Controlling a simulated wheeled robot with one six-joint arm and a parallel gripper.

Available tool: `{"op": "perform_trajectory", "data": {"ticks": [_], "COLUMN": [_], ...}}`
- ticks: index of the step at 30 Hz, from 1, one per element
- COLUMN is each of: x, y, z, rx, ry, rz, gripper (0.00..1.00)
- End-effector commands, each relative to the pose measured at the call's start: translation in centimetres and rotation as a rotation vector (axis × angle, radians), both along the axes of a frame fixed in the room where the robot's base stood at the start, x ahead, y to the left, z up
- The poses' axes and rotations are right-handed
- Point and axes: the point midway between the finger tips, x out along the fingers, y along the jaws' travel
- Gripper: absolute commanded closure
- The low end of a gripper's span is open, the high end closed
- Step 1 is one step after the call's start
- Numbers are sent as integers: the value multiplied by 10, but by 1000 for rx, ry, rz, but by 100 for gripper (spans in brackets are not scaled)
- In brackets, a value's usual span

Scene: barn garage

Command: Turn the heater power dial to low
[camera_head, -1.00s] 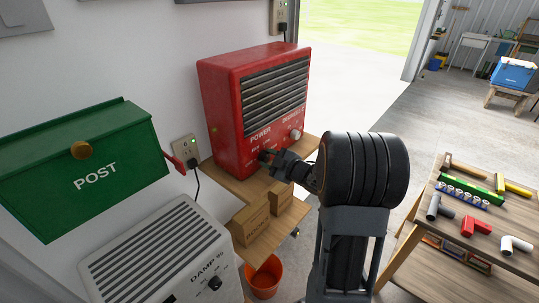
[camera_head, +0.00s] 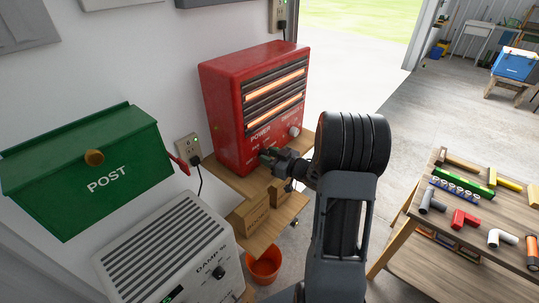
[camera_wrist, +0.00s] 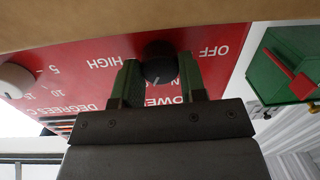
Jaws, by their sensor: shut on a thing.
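The red heater (camera_head: 229,115) stands on a wooden shelf, and two of its front bars glow orange. My gripper (camera_head: 268,155) is at the lower front of the heater and hides the power dial in the head view. In the wrist view the black power dial (camera_wrist: 158,60) sits between the two fingers of my gripper (camera_wrist: 159,76), which are shut on it. The panel lettering appears upside down there, with OFF to the right of the dial and HIGH to the left. A pale mark shows on the dial's lower edge. I cannot read the exact setting.
The white degrees knob (camera_head: 294,131) is right of my gripper. A green post box (camera_head: 85,170), a white dehumidifier (camera_head: 165,255) and an orange bucket (camera_head: 264,267) are nearby. A workbench (camera_head: 415,205) stands at right.

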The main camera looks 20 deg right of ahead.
Motion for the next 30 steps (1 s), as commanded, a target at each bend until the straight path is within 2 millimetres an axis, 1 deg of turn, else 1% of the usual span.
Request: {"op": "perform_trajectory", "data": {"ticks": [16,17,18,24,25,30], "x": [0,0,0,0,0,0], "y": [0,0,0,0,0,0], "z": [0,0,0,0,0,0], "rx": [21,21,21,20,20,20], "ry": [7,7,7,8,8,8], "rz": [-1,-1,-1,-1,-1,0], "gripper": [85,61,57,38,36,36]}}
